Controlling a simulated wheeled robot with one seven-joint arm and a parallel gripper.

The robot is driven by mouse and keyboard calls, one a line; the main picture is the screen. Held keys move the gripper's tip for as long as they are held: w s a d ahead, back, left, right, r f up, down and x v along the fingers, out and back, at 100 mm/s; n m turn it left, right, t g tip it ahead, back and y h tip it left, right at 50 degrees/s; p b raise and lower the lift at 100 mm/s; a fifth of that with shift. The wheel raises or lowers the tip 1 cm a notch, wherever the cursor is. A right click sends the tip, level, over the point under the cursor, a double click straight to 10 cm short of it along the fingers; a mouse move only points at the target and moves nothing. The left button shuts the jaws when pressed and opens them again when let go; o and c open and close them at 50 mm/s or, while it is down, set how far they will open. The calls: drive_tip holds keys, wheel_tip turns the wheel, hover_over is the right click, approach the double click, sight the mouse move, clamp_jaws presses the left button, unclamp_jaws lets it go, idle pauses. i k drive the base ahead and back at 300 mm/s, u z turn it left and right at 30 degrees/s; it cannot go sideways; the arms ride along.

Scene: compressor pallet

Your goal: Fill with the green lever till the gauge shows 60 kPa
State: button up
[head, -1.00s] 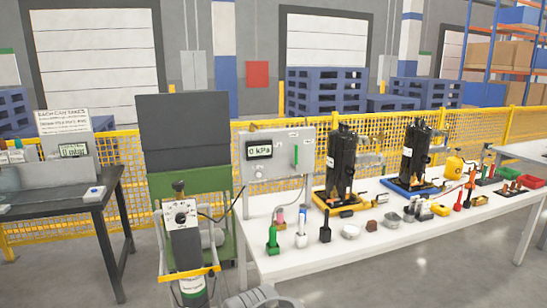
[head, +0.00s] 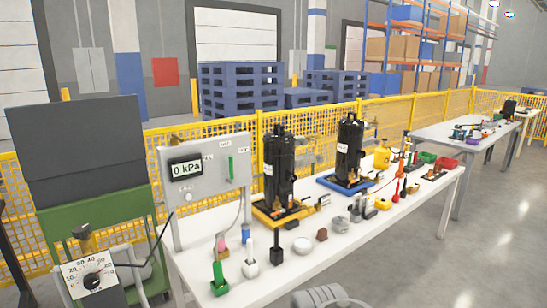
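The grey gauge panel (head: 213,200) stands at the left end of the white bench. Its gauge display (head: 186,168) reads 0 kPa. The green lever (head: 230,168) is on the right half of the panel and stands upright. My gripper is not in the head view, so I cannot see where it is relative to the lever.
A black compressor on a yellow base (head: 279,165) and one on a blue base (head: 349,148) stand on the white bench (head: 290,262). Small tools and cups line its front. A dial unit (head: 91,279) is at lower left. Open floor (head: 430,270) lies right.

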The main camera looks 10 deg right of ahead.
sight(231, 181)
drive_tip(key=z, duration=0.15)
drive_tip(key=i, duration=0.85)
drive_tip(key=u, duration=0.85)
drive_tip(key=i, duration=0.55)
drive_tip(key=u, duration=0.65)
